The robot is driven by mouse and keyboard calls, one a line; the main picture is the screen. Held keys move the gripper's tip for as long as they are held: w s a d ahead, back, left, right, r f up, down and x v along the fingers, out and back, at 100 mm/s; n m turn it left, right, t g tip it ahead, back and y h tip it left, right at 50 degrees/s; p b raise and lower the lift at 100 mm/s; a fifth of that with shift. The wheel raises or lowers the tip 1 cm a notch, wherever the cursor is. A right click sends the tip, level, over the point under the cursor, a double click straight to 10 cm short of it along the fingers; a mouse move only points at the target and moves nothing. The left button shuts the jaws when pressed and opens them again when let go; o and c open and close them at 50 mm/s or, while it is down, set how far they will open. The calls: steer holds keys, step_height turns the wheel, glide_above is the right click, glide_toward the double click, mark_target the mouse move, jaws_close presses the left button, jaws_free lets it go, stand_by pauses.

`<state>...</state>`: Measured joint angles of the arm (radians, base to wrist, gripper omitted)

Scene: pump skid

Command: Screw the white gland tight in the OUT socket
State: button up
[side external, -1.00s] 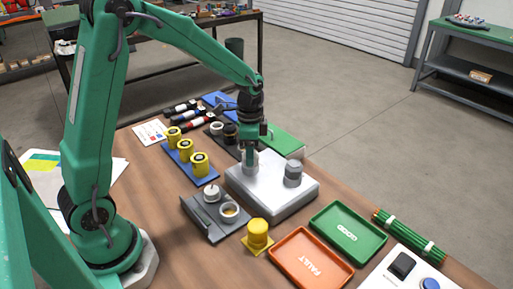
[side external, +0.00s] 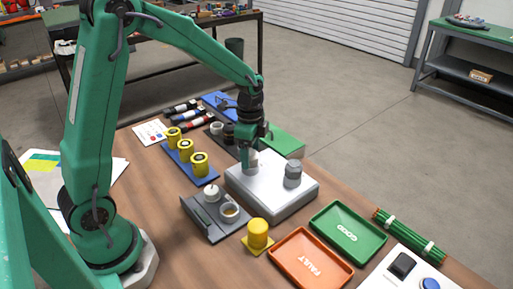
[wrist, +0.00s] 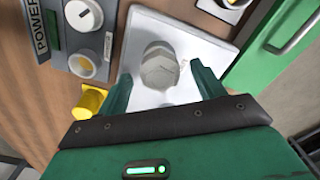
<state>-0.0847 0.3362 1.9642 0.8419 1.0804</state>
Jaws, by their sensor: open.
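A pale grey-white hexagonal gland (wrist: 158,68) sits on the white block (wrist: 180,30) in the wrist view. In the side view the gland (side external: 252,158) is at the left of the block (side external: 262,205), partly hidden by a finger. My gripper (wrist: 160,72) is open, with one finger on each side of the gland and visible gaps between. In the side view my gripper (side external: 257,150) points down over it. A second grey fitting (side external: 293,175) stands at the right of the block. I cannot read an OUT label.
A grey fixture (side external: 203,222) with a white knob and a ring stands at the block's left. A yellow cylinder (side external: 258,234), orange tray (side external: 285,273) and green tray (side external: 375,245) lie in front. Yellow cylinders stand on a blue rack (side external: 206,180). A green box (side external: 285,141) is behind.

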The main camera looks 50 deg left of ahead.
stand_by(0.4)
steer(key=shift+n, duration=2.3)
steer(key=shift+n, duration=2.3)
steer(key=c, duration=1)
steer(key=shift+c, duration=0.2)
